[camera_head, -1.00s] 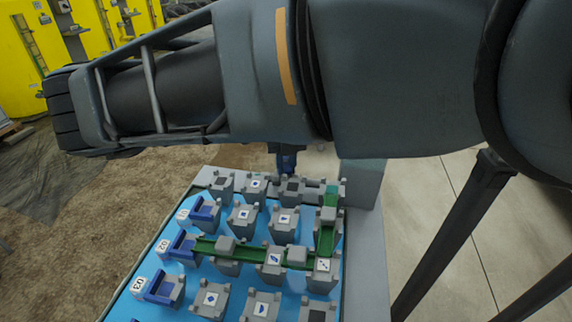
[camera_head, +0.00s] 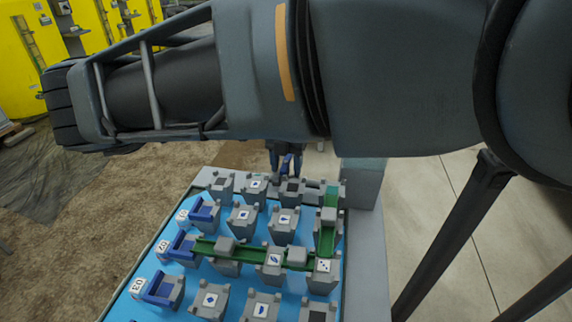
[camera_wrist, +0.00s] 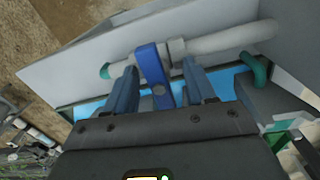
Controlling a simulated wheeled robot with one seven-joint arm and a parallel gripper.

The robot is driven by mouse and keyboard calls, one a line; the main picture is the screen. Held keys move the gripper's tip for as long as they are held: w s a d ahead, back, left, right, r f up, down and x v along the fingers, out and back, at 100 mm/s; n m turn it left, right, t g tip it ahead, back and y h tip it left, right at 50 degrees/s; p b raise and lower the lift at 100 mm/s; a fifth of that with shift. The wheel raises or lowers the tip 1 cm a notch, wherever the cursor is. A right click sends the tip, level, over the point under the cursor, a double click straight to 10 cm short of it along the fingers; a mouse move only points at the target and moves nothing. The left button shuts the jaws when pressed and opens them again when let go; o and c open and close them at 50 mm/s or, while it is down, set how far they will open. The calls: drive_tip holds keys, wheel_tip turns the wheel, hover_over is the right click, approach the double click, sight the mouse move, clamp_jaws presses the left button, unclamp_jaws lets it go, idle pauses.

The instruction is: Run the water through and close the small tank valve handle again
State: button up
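The small valve handle (camera_wrist: 152,70) is a blue lever on a grey fitting in the white pipe, close up in the wrist view. It points down the picture between my two fingers. My gripper (camera_wrist: 158,68) is open around the handle, with a gap on both sides, wider on the right. In the head view my gripper (camera_head: 285,152) shows below my arm at the far edge of the board, with the blue handle partly visible between its dark fingers. Whether water is flowing through the pipe cannot be seen.
A light blue board (camera_head: 190,287) carries grey blocks and a green channel (camera_head: 250,250). The white pipe (camera_wrist: 230,40) runs along a pale wall, with green ends at both sides. Bare floor lies at right.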

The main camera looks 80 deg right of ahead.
wheel_tip(320, 180, up, 10)
drive_tip(key=p, duration=0.8)
drive_tip(key=shift+r, duration=0.1)
